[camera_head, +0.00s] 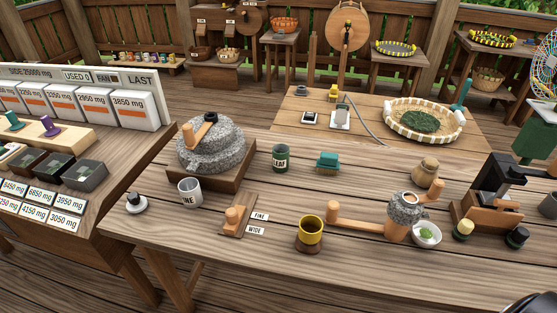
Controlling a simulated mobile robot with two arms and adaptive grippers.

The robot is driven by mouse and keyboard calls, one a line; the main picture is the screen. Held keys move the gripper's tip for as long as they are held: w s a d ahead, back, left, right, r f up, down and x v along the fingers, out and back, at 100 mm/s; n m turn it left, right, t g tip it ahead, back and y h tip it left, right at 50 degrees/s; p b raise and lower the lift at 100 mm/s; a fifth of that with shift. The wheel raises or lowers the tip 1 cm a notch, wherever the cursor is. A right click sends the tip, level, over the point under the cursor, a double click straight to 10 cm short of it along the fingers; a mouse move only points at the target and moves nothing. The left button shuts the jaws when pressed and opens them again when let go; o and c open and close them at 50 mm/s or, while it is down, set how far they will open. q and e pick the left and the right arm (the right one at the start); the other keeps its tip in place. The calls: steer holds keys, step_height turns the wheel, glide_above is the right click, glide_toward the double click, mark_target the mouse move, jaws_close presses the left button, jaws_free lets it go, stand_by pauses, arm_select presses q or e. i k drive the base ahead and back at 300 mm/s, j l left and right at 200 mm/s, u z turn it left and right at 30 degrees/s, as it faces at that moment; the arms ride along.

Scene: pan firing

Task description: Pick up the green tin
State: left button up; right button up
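The green tin (281,158) stands upright on the wooden table, a little left of the picture's middle. It is a dark green can with a pale upper part and the word LEAF on its side. It stands apart from its neighbours, just right of the stone mill's wooden base. Neither of my grippers can be made out in this view. A dark rounded piece is cut off at the bottom right corner, and I cannot tell what it is.
The large stone mill (212,146) is left of the tin. A teal block (327,161) is close on its right. The boards in front of the tin are bare.

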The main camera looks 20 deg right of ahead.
mark_target(280, 151)
steer(key=i+j+z, duration=0.15)
steer(key=j+z, duration=0.25)
steer(key=j, duration=0.6)
steer(key=j+z, duration=0.35)
steer(key=j, duration=0.65)
